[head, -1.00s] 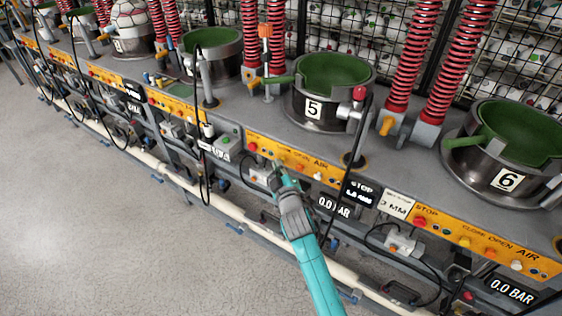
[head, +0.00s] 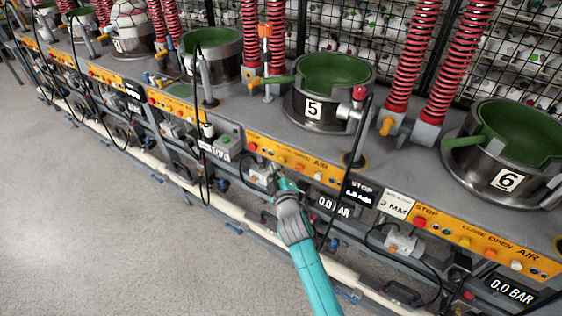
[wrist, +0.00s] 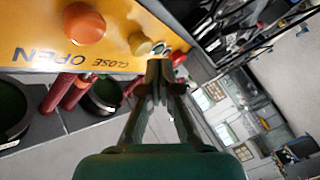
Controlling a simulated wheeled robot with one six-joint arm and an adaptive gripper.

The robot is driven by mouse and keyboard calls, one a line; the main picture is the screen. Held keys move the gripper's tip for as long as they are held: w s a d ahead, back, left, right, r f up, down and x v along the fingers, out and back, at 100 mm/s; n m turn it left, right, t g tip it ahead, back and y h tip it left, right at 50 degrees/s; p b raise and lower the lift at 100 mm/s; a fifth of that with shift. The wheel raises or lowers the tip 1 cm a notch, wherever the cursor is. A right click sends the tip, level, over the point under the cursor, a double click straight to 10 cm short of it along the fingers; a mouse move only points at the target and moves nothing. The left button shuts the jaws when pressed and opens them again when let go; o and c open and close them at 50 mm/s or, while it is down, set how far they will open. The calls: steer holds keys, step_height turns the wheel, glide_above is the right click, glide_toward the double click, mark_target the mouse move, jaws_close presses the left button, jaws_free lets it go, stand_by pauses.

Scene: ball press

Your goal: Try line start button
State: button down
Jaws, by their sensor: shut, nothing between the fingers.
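My gripper (head: 281,181) is shut and empty, in front of and just below the orange panel of press 5 (head: 290,157). In the wrist view, its closed fingertips (wrist: 158,72) are near the panel's edge, close to a yellow button (wrist: 139,45) and a red button (wrist: 178,57). An orange button (wrist: 84,23) is farther left, by "OPEN" lettering. I cannot tell whether the fingers touch the panel. A grey box with a small green button (head: 225,141) sits left of this panel. No readable label marks any button as line start.
Press bowl 5 (head: 330,85) and press bowl 6 (head: 506,150) stand on the grey bench above the panels. A black cable (head: 203,170) hangs left of my gripper. A pale pipe (head: 185,190) runs low along the bench. The floor (head: 90,220) at left is clear.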

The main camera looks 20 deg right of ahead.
steer(key=shift+a, duration=0.1)
steer(key=shift+s+a, duration=0.75)
steer(key=shift+a, duration=0.25)
steer(key=shift+s+a, duration=0.75)
steer(key=shift+a, duration=0.2)
steer(key=s+f+m+g+y, duration=0.1)
steer(key=s+f, duration=0.4)
steer(key=s, duration=0.8)
steer(key=s+f+m+y, duration=0.15)
steer(key=s+f, duration=0.35)
steer(key=s, duration=0.8)
steer(key=s+r+m, duration=0.2)
steer(key=s+r, duration=0.3)
steer(key=s, duration=0.8)
steer(key=s+d+r+m+g, duration=0.1)
steer(key=s+r+m, duration=0.2)
steer(key=s, duration=1)
step_height(320, 180, up, 2)
steer(key=shift+d+r+m, duration=0.1)
steer(key=shift+d+m, duration=0.1)
steer(key=shift+m, duration=0.15)
